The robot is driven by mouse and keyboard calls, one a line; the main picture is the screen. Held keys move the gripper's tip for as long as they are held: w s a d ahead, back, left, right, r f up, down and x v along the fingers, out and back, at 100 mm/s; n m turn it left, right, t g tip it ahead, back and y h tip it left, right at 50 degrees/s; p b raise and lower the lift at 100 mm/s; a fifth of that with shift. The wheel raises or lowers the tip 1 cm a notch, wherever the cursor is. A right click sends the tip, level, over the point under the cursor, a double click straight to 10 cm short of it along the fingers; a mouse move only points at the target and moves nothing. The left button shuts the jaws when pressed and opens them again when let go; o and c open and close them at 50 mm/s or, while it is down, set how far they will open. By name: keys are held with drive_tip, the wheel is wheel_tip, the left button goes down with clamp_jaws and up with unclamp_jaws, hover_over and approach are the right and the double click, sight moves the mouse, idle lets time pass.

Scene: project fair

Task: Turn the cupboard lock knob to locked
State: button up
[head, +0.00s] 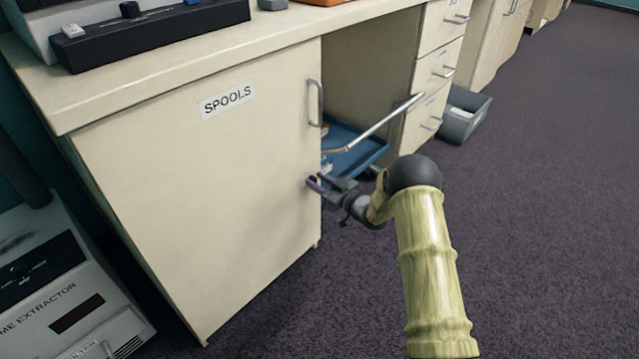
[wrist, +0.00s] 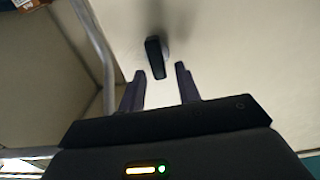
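The cupboard door (head: 200,190) is cream, bears a SPOOLS label (head: 227,101) and looks closed. Its lock knob is a small dark bar (wrist: 155,57) on the door face in the wrist view, nearly upright in the picture and slightly tilted. My gripper (wrist: 159,72) is open and empty. Its two dark fingers point at the knob, one to each side of its line, with the knob just beyond the tips. In the head view my gripper (head: 317,183) is at the door's right edge, below the handle, and largely hides the knob.
A metal bar handle (head: 315,103) stands out from the door above my gripper. A long metal rod (head: 375,127) and a blue tray (head: 352,150) are just behind. Drawers (head: 437,70) and a grey bin (head: 464,115) stand farther right. Carpet is clear at right.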

clamp_jaws()
drive_tip(key=shift+n, duration=0.4)
drive_tip(key=n, duration=0.2)
drive_tip(key=shift+s+a+n+p, duration=0.15)
drive_tip(key=shift+s+n+p, duration=0.15)
drive_tip(key=shift+p, duration=0.1)
drive_tip(key=n, duration=0.5)
drive_tip(key=f+n, duration=0.1)
drive_tip(key=n, duration=0.3)
drive_tip(key=s+f+n, duration=0.1)
drive_tip(key=n, duration=0.4)
drive_tip(key=shift+a+n+b, duration=0.3)
drive_tip(key=shift+a+b, duration=0.1)
